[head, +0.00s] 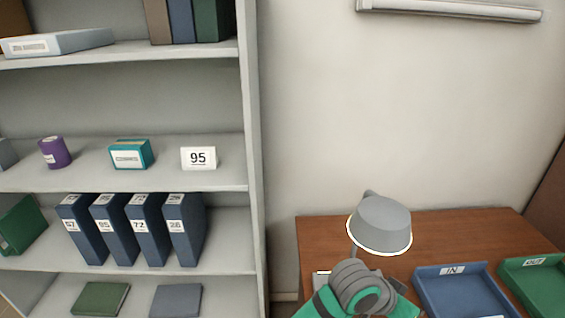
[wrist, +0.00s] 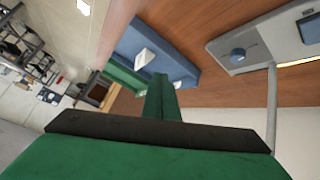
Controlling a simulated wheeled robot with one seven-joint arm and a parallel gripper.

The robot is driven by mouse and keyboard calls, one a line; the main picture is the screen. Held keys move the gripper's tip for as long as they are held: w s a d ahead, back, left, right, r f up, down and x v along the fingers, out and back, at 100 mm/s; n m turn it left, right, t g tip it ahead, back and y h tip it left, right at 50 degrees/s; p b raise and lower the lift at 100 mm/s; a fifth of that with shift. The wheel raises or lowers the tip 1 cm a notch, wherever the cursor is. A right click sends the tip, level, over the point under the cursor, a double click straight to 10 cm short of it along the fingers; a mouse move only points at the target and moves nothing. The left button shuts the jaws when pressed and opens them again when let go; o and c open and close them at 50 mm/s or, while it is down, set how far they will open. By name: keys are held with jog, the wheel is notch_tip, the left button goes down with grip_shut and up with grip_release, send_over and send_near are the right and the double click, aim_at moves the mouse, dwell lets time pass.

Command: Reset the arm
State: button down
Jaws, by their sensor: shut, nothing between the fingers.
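My arm shows at the bottom of the head view as a green and grey joint in front of the desk (head: 455,232). It is bent, and its outer end is hidden there. In the wrist view my gripper (wrist: 162,98) shows as narrow green fingers beyond a dark bar and a wide green body. The fingers are shut and hold nothing. They point over the desk top, in front of a blue tray (wrist: 185,70) and a green tray (wrist: 122,76). I cannot tell how far they are from the trays.
A grey lamp (head: 381,222) stands on the desk close behind my arm. The IN tray (head: 462,297) and OUT tray (head: 535,290) lie to the right. A shelf unit (head: 251,150) with binders (head: 147,230), a 95 card (head: 198,158) and boxes stands left. The wall between is bare.

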jog(key=w+d+r+n+t+h, duration=0.1)
jog(key=d+r+n+t+h, duration=0.2)
jog(key=d+r+h, duration=0.15)
jog(key=s+a+f+n+t+y, duration=0.55)
jog(key=a+f, duration=0.25)
jog(key=a, duration=0.2)
jog(key=s+a+f+n+t+y, duration=0.45)
jog(key=a+f+n, duration=0.3)
jog(key=a, duration=0.25)
jog(key=s+a+m+y, duration=0.1)
jog(key=s+a+m, duration=0.1)
jog(key=s+a, duration=0.5)
jog(key=s+a+f+m+y, duration=0.1)
jog(key=s+a+m+y, duration=0.1)
jog(key=s+a, duration=0.5)
jog(key=s+m, duration=0.1)
jog(key=s, duration=0.3)
jog(key=shift+s+a+f, duration=0.15)
jog(key=shift+s+f, duration=0.1)
jog(key=shift+f, duration=0.05)
jog(key=shift+s, duration=0.15)
